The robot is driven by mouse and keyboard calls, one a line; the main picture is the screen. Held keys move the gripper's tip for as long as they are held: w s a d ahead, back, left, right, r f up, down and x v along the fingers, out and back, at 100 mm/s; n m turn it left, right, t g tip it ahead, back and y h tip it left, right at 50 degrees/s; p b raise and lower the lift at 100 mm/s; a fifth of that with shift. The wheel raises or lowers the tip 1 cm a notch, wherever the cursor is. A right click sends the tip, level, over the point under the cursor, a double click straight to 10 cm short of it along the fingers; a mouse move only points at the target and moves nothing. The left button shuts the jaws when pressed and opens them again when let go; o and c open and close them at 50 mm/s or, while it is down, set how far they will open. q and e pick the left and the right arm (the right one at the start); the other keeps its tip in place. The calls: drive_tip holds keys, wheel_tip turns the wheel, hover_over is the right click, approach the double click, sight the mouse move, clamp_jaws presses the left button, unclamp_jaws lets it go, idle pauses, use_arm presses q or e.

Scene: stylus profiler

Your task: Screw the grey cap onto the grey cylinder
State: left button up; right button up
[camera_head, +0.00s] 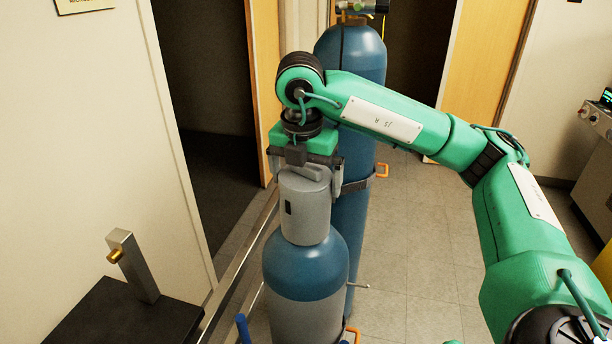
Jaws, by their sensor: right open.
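The grey cap (305,212) sits upright at the top of the grey cylinder (303,318), which has a blue shoulder. The cap's lower edge meets the shoulder; I cannot tell how its thread sits. My right gripper (308,176) points down over the cap from above. My left gripper is not in view.
A taller blue cylinder (362,75) stands close behind, with a strap and orange clips. A black-topped stand (120,318) with a metal post is at the lower left. A doorway lies left. Tiled floor (425,240) is open to the right, under my right arm.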

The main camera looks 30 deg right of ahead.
drive_tip(key=n, duration=0.8)
drive_tip(key=shift+a+t+y, duration=0.1)
drive_tip(key=shift+t+y, duration=0.2)
drive_tip(key=shift+y, duration=0.1)
drive_tip(key=n, duration=0.4)
drive_tip(key=shift+y, duration=0.3)
drive_tip(key=n, duration=0.5)
drive_tip(key=shift+a+y, duration=0.1)
drive_tip(key=shift+y, duration=0.2)
drive_tip(key=n, duration=0.6)
drive_tip(key=shift+g, duration=0.4)
drive_tip(key=n, duration=0.5)
drive_tip(key=shift+s+a+f+n+g+y, duration=0.1)
drive_tip(key=shift+s+n+g+y, duration=0.05)
drive_tip(key=shift+n+g+y, duration=0.15)
drive_tip(key=shift+c, duration=0.4)
